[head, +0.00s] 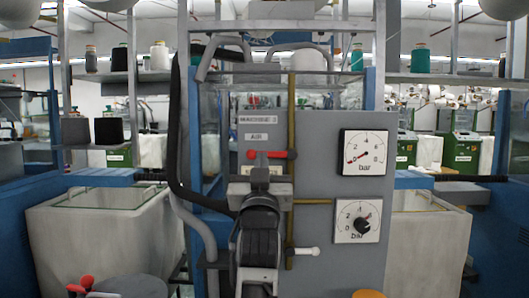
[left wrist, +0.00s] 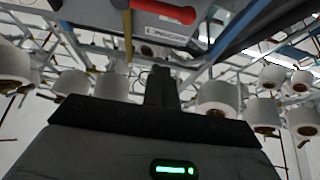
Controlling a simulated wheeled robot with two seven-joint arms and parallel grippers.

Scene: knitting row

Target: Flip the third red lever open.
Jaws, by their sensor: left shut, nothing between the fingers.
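A red-handled lever (head: 282,154) sits on the brass pipe under the "AIR" label on the grey panel (head: 320,145); its handle lies about level, with a red knob at its left end. It also shows at the top of the left wrist view (left wrist: 165,10). Another red-handled lever (head: 80,285) shows at the bottom left. I cannot tell which counts as third. My left gripper (head: 260,172) is shut and empty, just below the AIR lever in the picture; contact is unclear. Its fingers point up in the left wrist view (left wrist: 161,85). My right gripper is not in view.
A white-handled lever (head: 302,251) sits lower on the brass pipe. Two bar gauges (head: 365,153) (head: 357,221) are at the panel's right. A thick black hose (head: 175,130) hangs left of my gripper. White bins (head: 95,235) (head: 425,245) stand on both sides.

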